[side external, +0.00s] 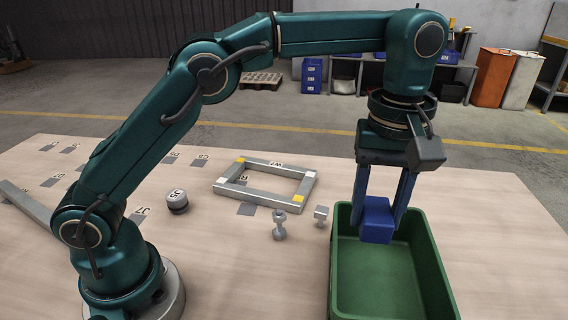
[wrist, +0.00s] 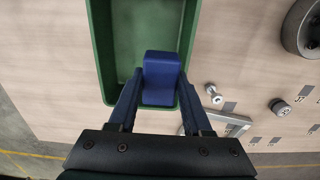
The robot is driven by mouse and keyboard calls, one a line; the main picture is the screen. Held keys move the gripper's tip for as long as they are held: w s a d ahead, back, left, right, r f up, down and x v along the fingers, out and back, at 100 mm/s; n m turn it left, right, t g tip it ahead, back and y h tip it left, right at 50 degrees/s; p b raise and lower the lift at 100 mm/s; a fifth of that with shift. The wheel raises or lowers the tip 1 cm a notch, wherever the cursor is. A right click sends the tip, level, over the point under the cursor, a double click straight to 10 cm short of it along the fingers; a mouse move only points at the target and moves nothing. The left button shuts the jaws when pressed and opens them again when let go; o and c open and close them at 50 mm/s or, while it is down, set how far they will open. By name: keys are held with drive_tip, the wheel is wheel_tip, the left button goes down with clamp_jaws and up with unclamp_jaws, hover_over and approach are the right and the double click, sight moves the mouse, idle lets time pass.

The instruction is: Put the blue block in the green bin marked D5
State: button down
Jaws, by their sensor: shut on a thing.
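The blue block (side external: 376,220) is held between the two fingers of my gripper (side external: 380,215). In the side external view it hangs at the far part of the green bin (side external: 447,285), around the height of its rim or above; the exact height is hard to tell. In the wrist view the blue block (wrist: 160,78) sits between the fingertips (wrist: 160,85), and the green bin (wrist: 104,50) lies beneath it. The block appears over the bin's opening, close to one end wall. No D5 marking is readable on the bin.
A grey frame with yellow and white corners (side external: 240,188) lies left of the bin. A dumbbell-shaped metal part (side external: 279,226), a small metal piece (side external: 321,213) and a dark round part (side external: 177,203) stand on the table. The table right of the bin is clear.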

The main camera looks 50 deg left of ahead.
sight(358, 283)
wheel_tip(358, 283, down, 13)
drive_tip(key=shift+r, duration=0.15)
idle(0.5)
drive_tip(key=c, duration=0.6)
unclamp_jaws()
